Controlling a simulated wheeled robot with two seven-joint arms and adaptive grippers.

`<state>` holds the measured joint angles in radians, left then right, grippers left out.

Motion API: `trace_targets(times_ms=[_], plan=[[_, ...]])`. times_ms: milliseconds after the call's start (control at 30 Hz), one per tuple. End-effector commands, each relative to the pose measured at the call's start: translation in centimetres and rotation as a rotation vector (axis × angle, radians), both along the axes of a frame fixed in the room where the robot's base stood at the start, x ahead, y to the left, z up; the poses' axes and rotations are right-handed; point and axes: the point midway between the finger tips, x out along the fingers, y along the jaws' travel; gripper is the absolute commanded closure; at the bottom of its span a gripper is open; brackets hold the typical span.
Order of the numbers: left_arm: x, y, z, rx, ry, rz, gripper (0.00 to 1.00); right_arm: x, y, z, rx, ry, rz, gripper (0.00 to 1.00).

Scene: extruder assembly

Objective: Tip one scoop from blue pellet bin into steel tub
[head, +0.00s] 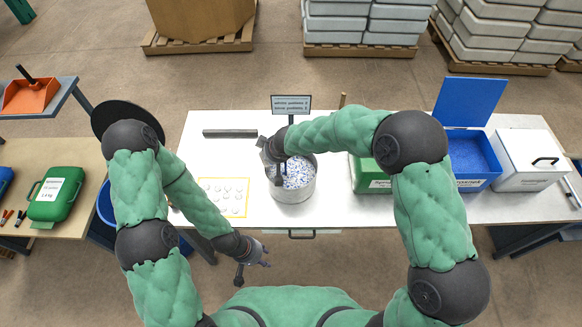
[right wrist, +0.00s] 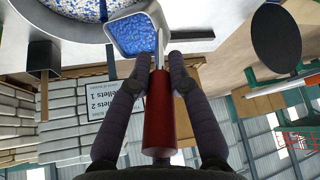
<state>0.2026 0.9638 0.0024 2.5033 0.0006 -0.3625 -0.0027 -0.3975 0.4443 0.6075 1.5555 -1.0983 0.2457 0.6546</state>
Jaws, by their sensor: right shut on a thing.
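The steel tub (head: 293,189) stands mid-table and holds mixed white and blue pellets; part of it shows at the top of the right wrist view (right wrist: 60,35). My right gripper (head: 271,152) is over the tub's left rim. It is shut on the red handle (right wrist: 160,112) of a metal scoop (right wrist: 119,37), which holds blue pellets beside or over the tub; its exact tilt is unclear. The blue pellet bin (head: 480,184) stands at the right with its lid up and blue pellets inside. My left gripper (head: 254,264) looks open and empty in front of the table edge.
A sign (head: 291,103) stands behind the tub. A green bin (head: 368,178) and a lidded white bin (head: 525,165) flank the blue bin. A yellow-framed sheet (head: 222,190) and a grey bar (head: 230,133) lie at the left of the white table.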

Motion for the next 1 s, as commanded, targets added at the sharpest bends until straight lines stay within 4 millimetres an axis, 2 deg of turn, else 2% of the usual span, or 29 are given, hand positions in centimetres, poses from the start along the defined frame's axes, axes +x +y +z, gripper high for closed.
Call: trace_targets(times_ms=[1000], plan=[[0.0,0.0,-4.5,0.0,0.0,0.0,0.6,-1.1,-2.3,0.0,0.122,-0.059,-0.001,1.0]])
